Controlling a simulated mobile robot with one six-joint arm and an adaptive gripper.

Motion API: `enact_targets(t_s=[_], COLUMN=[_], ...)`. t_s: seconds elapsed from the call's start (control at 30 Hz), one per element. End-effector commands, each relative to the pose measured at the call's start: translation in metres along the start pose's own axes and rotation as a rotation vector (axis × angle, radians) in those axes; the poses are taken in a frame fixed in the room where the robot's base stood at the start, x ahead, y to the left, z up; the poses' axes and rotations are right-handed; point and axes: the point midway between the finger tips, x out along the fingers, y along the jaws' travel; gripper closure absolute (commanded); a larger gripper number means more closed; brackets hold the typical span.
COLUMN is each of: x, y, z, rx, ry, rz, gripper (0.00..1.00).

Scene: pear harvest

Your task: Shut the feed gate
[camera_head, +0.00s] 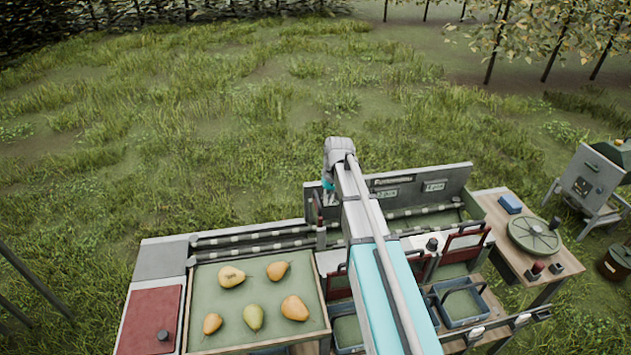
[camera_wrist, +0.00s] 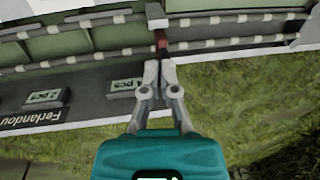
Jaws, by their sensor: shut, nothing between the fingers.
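My gripper (camera_head: 328,200) reaches over the back rail of the sorting bench, beyond the pear tray. In the wrist view my gripper (camera_wrist: 158,68) has its two fingers together with nothing between them. Just beyond the fingertips is a small dark red upright piece with a grey block, which looks like the feed gate (camera_wrist: 161,40). In the head view the likely gate (camera_head: 320,236) stands at the tray's back right corner, at the end of the roller lane. I cannot tell whether the fingers touch it, or how far open it is.
Several pears lie in the green tray (camera_head: 203,303). A grey back panel (camera_head: 455,180) with labels stands to the right of my gripper. A round scale (camera_head: 533,236) stands on the side table. Grass behind is clear.

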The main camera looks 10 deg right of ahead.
Motion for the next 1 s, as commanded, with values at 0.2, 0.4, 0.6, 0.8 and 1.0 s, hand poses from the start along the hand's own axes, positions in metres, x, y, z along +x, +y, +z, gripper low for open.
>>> enact_targets(t_s=[0.2, 0.4, 0.6, 0.8, 1.0], x=[-0.055, -0.084, -0.095, -0.095, -0.095], y=[0.000, 0.001, 0.003, 0.003, 0.003], z=[-0.046, -0.073, -0.085, -0.086, -0.086], rx=[0.001, 0.001, 0.000, 0.000, 0.001], ry=[-0.001, -0.001, -0.001, -0.001, -0.001], rz=[-0.027, -0.048, -0.058, -0.060, -0.059], gripper=[1.00, 1.00, 1.00, 1.00, 1.00])
